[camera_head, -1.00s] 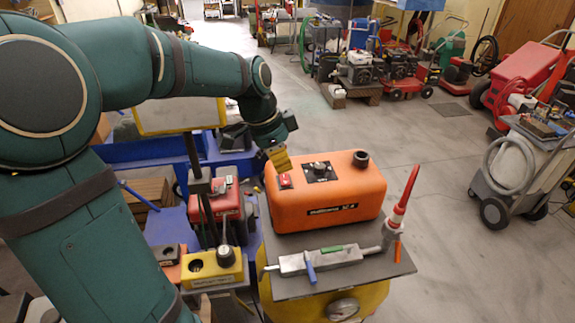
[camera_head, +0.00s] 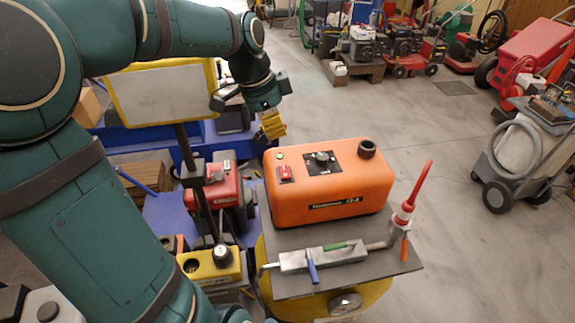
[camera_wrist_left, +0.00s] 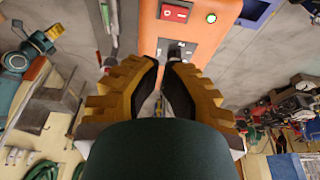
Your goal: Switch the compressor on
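The compressor (camera_head: 335,190) is an orange box with a dark knob and a black cap on top. Its red switch (camera_head: 286,173) sits on a small plate at the top left, and it also shows in the wrist view (camera_wrist_left: 175,13). My right gripper is not in view.
A yellow box (camera_head: 212,266) with a knob and a red machine (camera_head: 222,186) stand at left. A framed panel (camera_head: 160,95) stands behind.

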